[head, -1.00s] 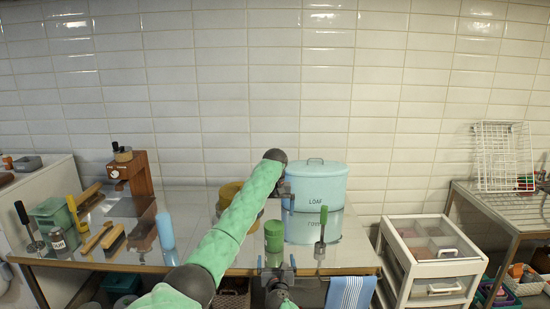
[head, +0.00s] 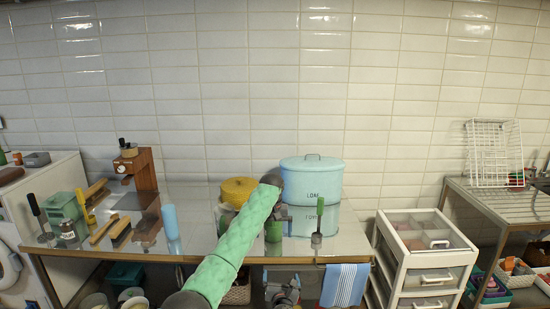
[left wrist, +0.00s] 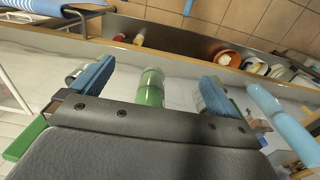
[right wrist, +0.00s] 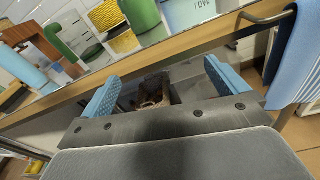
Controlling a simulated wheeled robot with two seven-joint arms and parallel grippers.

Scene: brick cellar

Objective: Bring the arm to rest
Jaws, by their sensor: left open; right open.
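My left gripper (head: 284,213) is at the end of the green arm, over the table (head: 195,250) in front of the blue tins. In the left wrist view its blue-padded jaws (left wrist: 153,84) are apart, with nothing held. A green cylinder (left wrist: 150,92) shows beyond them; it also stands on the table in the head view (head: 273,232). My right gripper (head: 283,291) is low in front of the table's front edge. In the right wrist view its jaws (right wrist: 162,84) are apart and empty, with a dark brown basket beyond.
Two stacked blue tins (head: 312,180) and a yellow pot (head: 238,190) stand behind the left gripper. A blue cylinder (head: 170,222) and brushes are at the left. A striped towel (head: 346,285) hangs at the front edge. A white drawer unit (head: 425,255) stands right of the table.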

